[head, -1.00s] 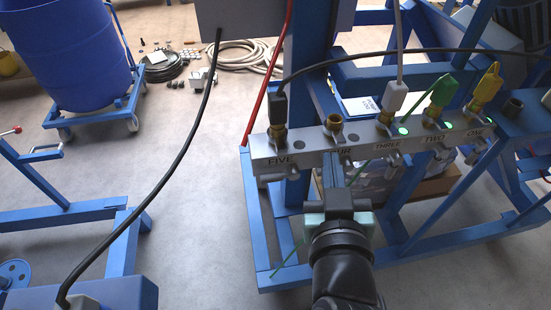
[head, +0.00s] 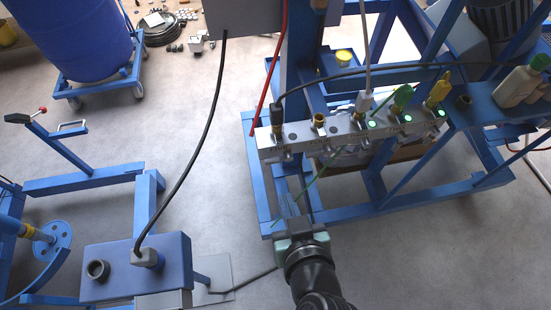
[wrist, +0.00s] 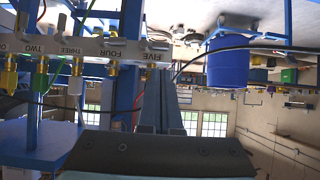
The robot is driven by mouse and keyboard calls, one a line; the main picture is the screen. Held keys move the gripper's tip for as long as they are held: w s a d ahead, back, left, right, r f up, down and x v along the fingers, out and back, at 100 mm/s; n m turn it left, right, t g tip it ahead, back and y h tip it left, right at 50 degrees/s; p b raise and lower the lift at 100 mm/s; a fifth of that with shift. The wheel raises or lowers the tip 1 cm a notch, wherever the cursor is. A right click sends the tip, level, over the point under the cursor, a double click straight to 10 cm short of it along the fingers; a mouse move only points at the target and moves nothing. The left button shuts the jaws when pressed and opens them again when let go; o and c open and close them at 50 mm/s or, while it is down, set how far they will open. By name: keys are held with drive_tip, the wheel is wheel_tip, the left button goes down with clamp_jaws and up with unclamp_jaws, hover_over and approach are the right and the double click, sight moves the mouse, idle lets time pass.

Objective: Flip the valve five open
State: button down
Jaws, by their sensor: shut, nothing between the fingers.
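The silver valve manifold (head: 330,132) runs across a blue frame. Valve five (head: 278,140) is at its left end, with a black hose plug on top. Its lever below is small and partly lost against the block, so I cannot tell its angle.
Green lights glow near valves three (head: 372,124), two (head: 407,118) and one (head: 441,113); none shows at four or five. A black hose rises from the blue box (head: 120,262) at lower left. Bottles (head: 520,85) stand on the right shelf. Open floor (head: 205,190) lies left of the manifold.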

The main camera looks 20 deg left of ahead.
sight(273, 162)
drive_tip(key=shift+s, duration=0.1)
idle(0.3)
drive_tip(key=p+x, duration=0.2)
drive_tip(key=x, duration=1.1)
drive_tip(key=shift+a+f+p, duration=0.1)
drive_tip(key=shift+p, duration=0.3)
drive_tip(key=shift+w+a+f, duration=0.1)
drive_tip(key=shift+w+f, duration=0.1)
drive_tip(key=shift+w, duration=0.15)
